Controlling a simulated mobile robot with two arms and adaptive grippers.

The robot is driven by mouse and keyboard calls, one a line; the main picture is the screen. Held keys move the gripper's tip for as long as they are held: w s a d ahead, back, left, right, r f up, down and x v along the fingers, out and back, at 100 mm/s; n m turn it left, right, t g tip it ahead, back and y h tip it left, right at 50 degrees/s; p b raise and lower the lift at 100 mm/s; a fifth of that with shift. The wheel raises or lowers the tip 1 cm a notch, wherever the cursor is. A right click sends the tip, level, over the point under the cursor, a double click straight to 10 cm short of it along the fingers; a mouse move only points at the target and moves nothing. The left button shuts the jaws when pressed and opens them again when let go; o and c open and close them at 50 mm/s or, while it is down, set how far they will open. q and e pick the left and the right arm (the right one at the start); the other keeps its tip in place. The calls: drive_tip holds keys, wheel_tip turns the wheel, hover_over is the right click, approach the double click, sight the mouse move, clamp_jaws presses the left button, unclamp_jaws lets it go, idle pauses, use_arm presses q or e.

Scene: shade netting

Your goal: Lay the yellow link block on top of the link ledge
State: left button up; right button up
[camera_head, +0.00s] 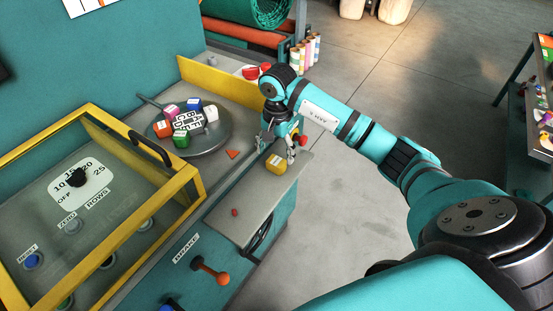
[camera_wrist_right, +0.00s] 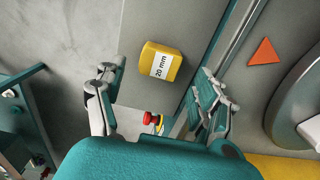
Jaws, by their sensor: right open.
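The yellow link block (camera_head: 277,164), labelled "20 mm" in the wrist view (camera_wrist_right: 160,62), sits at the far end of a grey ledge-like top (camera_head: 252,200). I cannot tell for sure whether this top is the link ledge. My right gripper (camera_head: 280,150) is open and empty, just behind the block in the head view. In the wrist view its two fingers (camera_wrist_right: 157,78) stand on either side of the block, apart from it. My left gripper is not in view.
A round plate (camera_head: 219,143) with several coloured cubes stands to the left. An orange triangle (camera_head: 233,154) lies nearby, and a red piece (camera_head: 235,212) on the grey top. A yellow-framed panel (camera_head: 190,185) stands at left. A red knob (camera_wrist_right: 152,118) shows near the gripper.

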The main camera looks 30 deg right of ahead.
sight(277, 161)
wheel_tip(277, 161, up, 8)
drive_tip(key=b, duration=0.1)
drive_tip(key=shift+r+b, duration=0.25)
drive_tip(key=shift+b, duration=0.1)
drive_tip(key=shift+s, duration=0.1)
idle(1.4)
